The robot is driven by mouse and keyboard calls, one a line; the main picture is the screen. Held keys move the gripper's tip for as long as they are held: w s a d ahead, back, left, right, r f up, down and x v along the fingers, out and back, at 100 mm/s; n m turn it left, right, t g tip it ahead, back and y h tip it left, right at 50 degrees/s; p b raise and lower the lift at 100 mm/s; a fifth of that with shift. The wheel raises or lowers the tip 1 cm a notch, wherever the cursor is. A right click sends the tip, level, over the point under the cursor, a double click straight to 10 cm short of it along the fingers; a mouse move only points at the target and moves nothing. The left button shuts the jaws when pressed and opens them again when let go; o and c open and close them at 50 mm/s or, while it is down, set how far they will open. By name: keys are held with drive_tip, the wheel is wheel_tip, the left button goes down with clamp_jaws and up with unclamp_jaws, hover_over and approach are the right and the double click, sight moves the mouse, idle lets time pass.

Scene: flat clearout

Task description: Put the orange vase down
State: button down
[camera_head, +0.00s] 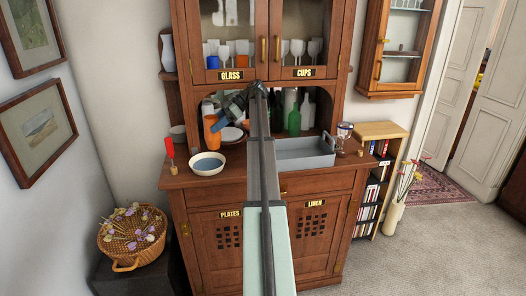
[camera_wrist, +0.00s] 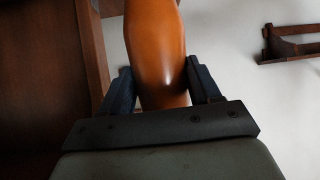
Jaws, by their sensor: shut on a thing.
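The orange vase (camera_head: 211,133) is upright above the left part of the cabinet's counter, behind the white bowl. I cannot tell whether its base touches the counter. My gripper (camera_head: 219,122) reaches it from the right, high on its body. In the wrist view the vase (camera_wrist: 158,45) stands between the two dark fingers of my gripper (camera_wrist: 161,88), which are shut on it. Its lower end is hidden behind the gripper there.
A white bowl (camera_head: 207,164) with a blue-grey inside stands at the counter's front left, beside a red-topped item (camera_head: 169,149). A plate (camera_head: 231,135) and green bottle (camera_head: 294,121) stand behind. A grey tray (camera_head: 305,158) fills the right. Bare counter (camera_head: 235,160) shows between bowl and tray.

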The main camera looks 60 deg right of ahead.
drive_tip(key=s+d+m+t+h, duration=0.4)
drive_tip(key=s+d+m+h, duration=0.6)
drive_tip(key=s+d, duration=0.9)
wheel_tip(320, 180, down, 8)
drive_tip(key=a+y, duration=0.1)
drive_tip(key=shift+s+a+m, duration=0.25)
drive_tip(key=shift+s+m, duration=0.05)
drive_tip(key=shift+s, duration=0.05)
drive_tip(key=shift+f, duration=0.25)
drive_tip(key=shift+c, duration=1.1)
unclamp_jaws()
drive_tip(key=shift+r, duration=0.1)
drive_tip(key=v, duration=1.2)
